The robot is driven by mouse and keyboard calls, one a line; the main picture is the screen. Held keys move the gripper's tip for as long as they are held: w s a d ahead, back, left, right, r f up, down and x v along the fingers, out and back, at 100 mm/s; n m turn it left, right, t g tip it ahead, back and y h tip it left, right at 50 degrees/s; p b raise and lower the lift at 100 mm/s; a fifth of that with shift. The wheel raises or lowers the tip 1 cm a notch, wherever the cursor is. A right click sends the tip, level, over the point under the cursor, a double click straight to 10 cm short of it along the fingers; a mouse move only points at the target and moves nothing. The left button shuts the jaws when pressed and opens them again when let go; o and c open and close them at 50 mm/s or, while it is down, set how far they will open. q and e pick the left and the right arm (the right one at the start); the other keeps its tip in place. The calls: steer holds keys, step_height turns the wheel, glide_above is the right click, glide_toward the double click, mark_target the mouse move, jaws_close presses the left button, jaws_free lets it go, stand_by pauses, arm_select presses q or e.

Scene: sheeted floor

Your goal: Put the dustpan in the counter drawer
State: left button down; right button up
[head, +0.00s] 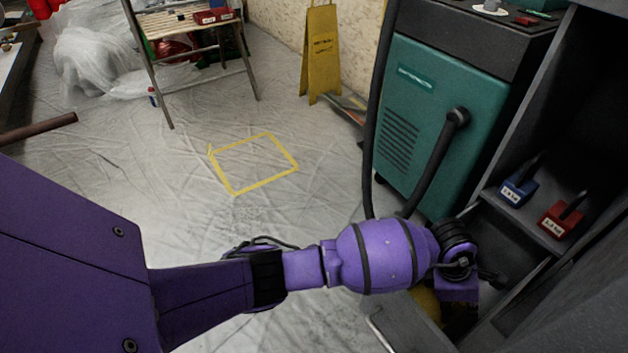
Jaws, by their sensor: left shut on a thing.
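My left arm reaches across from the left, and its wrist and gripper (459,288) are over the open counter drawer (402,334) at the lower right. The gripper points down and away, so its fingertips are mostly hidden behind the wrist. A yellow piece, which I take to be the dustpan (426,303), shows just below the wrist, and the gripper is shut on it. Most of the dustpan is hidden by my arm. I cannot tell whether it touches the drawer floor. My right gripper is not in view.
A red padlock-like block (561,218) and a blue one (518,190) sit on the counter's shelf. A teal machine (420,110) with a black hose stands behind the drawer. A yellow floor sign (320,55) and a stepladder (195,25) stand farther back. The floor around the yellow taped square (235,192) is clear.

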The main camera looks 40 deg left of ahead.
mark_target(427, 299)
arm_select(q)
steer(key=shift+f, duration=0.85)
step_height(427, 299, down, 4)
steer(key=shift+f+b, duration=0.25)
steer(key=shift+b, duration=1)
steer(key=shift+r, duration=0.1)
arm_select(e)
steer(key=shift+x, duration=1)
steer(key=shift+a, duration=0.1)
arm_select(q)
steer(key=c, duration=2)
jaws_free()
steer(key=shift+o, duration=0.4)
